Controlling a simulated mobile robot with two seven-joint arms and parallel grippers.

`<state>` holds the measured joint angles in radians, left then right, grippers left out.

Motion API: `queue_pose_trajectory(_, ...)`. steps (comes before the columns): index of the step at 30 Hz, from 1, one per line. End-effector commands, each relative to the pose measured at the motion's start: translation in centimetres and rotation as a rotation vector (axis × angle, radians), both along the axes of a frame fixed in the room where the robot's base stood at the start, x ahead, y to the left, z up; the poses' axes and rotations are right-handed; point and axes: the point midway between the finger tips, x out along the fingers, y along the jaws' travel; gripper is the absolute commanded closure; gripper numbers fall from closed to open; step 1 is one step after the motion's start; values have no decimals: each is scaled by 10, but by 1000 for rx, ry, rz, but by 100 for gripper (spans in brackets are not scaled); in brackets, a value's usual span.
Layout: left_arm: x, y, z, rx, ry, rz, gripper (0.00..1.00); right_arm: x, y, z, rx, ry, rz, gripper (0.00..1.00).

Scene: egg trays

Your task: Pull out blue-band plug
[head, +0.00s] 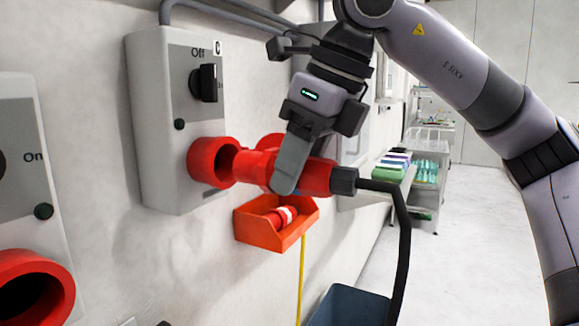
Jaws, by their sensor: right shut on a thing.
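My right gripper (288,178) is shut on a red plug (318,178) with a black cable (405,225) hanging from its back end. A small sliver of blue shows beside the finger; the finger hides most of any band. The plug points left at the red socket (207,162) on a grey switch box (150,110) marked "Off" and "C". The socket's dark mouth shows, and the plug's front end is at or just outside it; I cannot tell if they touch. My left gripper is not in view.
An orange wall bin (262,232) below the plug holds a red part with a white band (284,216). Another box marked "On" with a red socket (60,270) is at the left. A blue-grey tub (345,308) stands below. Floor is clear at right.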

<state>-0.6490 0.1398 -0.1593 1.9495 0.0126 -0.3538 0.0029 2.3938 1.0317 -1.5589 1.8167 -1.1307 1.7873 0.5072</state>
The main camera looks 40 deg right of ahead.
Motion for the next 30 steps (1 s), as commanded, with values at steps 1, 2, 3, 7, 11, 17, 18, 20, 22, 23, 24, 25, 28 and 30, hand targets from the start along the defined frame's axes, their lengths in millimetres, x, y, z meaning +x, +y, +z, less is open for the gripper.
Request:
queue_pose_trajectory(1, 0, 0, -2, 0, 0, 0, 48, -3, -1, 0, 2, -4, -1, 95)
queue_pose_trajectory(2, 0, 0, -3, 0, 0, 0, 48, -5, -2, 0, 1, -3, -1, 95)
queue_pose_trajectory(3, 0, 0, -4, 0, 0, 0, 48, -7, -3, 0, 2, -2, 0, 95)
queue_pose_trajectory(7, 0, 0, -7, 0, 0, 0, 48, -14, -6, -1, 1, -3, 1, 95)
queue_pose_trajectory(11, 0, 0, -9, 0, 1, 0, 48, -21, -9, 0, 1, -3, 0, 95)
queue_pose_trajectory(17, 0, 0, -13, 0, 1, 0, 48, -33, -13, 0, 2, -2, 0, 95)
queue_pose_trajectory(18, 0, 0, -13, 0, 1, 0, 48, -35, -14, 0, 2, -2, -1, 95)
queue_pose_trajectory(20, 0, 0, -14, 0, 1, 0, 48, -38, -16, 0, 2, -2, -1, 95)
queue_pose_trajectory(22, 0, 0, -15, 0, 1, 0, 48, -40, -17, 0, 1, -2, 0, 95)
queue_pose_trajectory(23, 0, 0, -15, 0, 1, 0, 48, -41, -17, 0, 0, -3, 0, 95)
queue_pose_trajectory(24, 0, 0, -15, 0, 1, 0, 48, -41, -17, 0, 0, -3, 0, 95)
queue_pose_trajectory(25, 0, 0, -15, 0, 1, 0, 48, -42, -17, 0, 0, -2, 0, 95)
queue_pose_trajectory(28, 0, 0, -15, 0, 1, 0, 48, -42, -17, 1, 0, -2, 1, 95)
queue_pose_trajectory(30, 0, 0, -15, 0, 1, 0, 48, -42, -17, 0, 0, -2, 0, 95)
